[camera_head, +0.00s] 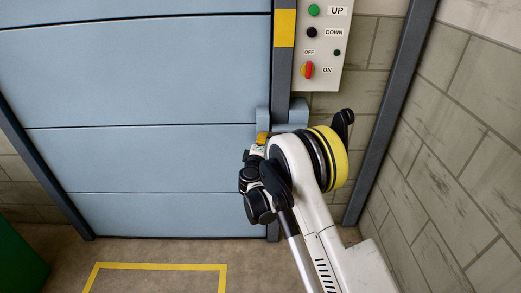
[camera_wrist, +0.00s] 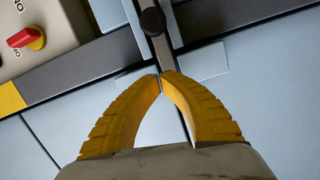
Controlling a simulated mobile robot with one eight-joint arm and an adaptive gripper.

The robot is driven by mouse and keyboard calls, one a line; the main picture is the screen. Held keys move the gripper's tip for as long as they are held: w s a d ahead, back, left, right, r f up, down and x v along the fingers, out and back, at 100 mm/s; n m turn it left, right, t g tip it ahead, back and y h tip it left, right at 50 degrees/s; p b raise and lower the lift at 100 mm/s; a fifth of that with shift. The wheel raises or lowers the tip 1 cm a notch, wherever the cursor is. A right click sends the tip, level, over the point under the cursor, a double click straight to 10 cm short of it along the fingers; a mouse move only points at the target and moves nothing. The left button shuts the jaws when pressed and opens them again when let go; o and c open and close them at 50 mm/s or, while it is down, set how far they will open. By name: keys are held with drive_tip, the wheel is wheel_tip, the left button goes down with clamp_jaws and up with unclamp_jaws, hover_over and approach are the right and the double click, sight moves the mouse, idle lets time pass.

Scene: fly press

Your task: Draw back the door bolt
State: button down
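The door (camera_head: 140,90) is made of wide blue-grey panels and stands closed. In the wrist view, a dark grey bar (camera_wrist: 161,46) with a round black knob (camera_wrist: 152,22) crosses the door's dark frame between light blue-grey plates; it looks like the bolt. In the head view, blue-grey bracket parts (camera_head: 297,115) show at the door's right edge, and my arm hides the rest. My gripper (camera_wrist: 161,75) has its yellow fingertips together at the near end of the bar, short of the knob. Whether the tips touch the bar I cannot tell. The gripper also shows in the head view (camera_head: 262,137).
A control box (camera_head: 322,45) with UP and DOWN buttons and a red ON/OFF switch (camera_head: 307,70) hangs just above my arm. A block wall (camera_head: 460,150) stands close on the right. Yellow floor marking (camera_head: 160,266) and a green object (camera_head: 20,262) lie at lower left.

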sight(274, 132)
drive_tip(key=d, duration=0.2)
drive_tip(key=d+b, duration=0.1)
drive_tip(key=shift+d+f, duration=0.35)
drive_tip(key=shift+s, duration=0.1)
drive_tip(key=shift+r, duration=0.1)
drive_tip(key=d, duration=0.6)
